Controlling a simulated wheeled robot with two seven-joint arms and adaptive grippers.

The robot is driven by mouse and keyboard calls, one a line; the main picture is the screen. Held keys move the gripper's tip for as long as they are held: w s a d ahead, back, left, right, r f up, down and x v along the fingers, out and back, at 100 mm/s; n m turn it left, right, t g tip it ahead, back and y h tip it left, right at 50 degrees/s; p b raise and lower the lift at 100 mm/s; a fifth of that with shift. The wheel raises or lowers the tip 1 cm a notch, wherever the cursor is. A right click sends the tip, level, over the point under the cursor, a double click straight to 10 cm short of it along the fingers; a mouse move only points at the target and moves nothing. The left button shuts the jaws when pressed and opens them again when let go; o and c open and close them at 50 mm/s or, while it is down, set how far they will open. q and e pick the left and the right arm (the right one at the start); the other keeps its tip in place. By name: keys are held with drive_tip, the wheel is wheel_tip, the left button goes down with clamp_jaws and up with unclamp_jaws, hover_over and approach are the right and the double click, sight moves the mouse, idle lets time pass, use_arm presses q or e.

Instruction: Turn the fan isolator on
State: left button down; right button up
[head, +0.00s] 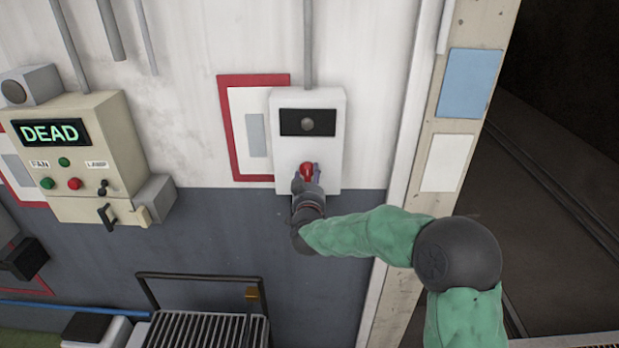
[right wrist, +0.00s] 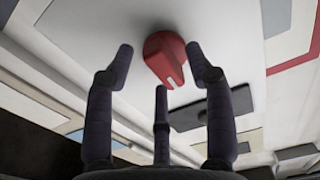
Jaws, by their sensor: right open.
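A white wall box (head: 335,155) carries a red rotary knob (head: 307,170) low on its front, below a black panel with a dark round lamp (head: 307,124). I take this box to be the fan isolator; no label on it is readable. My right gripper (head: 306,182) is at the knob, coming from below. I see gaps beside the knob; contact is not clear. My left gripper is not in view.
A beige control box (head: 90,120) at left shows "DEAD" in green, with FAN and LAMP labels, buttons and switches. A door frame (head: 455,150) stands right of the white box. A ribbed metal unit with a black frame (head: 205,328) is below.

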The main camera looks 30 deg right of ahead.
clamp_jaws()
drive_tip(key=shift+f+m+b, duration=0.1)
drive_tip(key=shift+m+b, duration=0.3)
drive_tip(key=shift+b, duration=0.4)
drive_tip(key=m+b, duration=0.8)
drive_tip(key=b, duration=0.1)
drive_tip(key=m+b, duration=0.4)
drive_tip(key=shift+w+a+f+b, duration=0.1)
drive_tip(key=shift+a+f+b, duration=0.1)
drive_tip(key=shift+f+b, duration=0.1)
drive_tip(key=m+b, duration=0.3)
drive_tip(key=m, duration=0.1)
drive_tip(key=shift+a+m+b, duration=0.1)
drive_tip(key=shift+m+b, duration=0.25)
drive_tip(key=shift+m, duration=0.05)
drive_tip(key=shift+r+m, duration=0.1)
drive_tip(key=shift+m, duration=0.2)
unclamp_jaws()
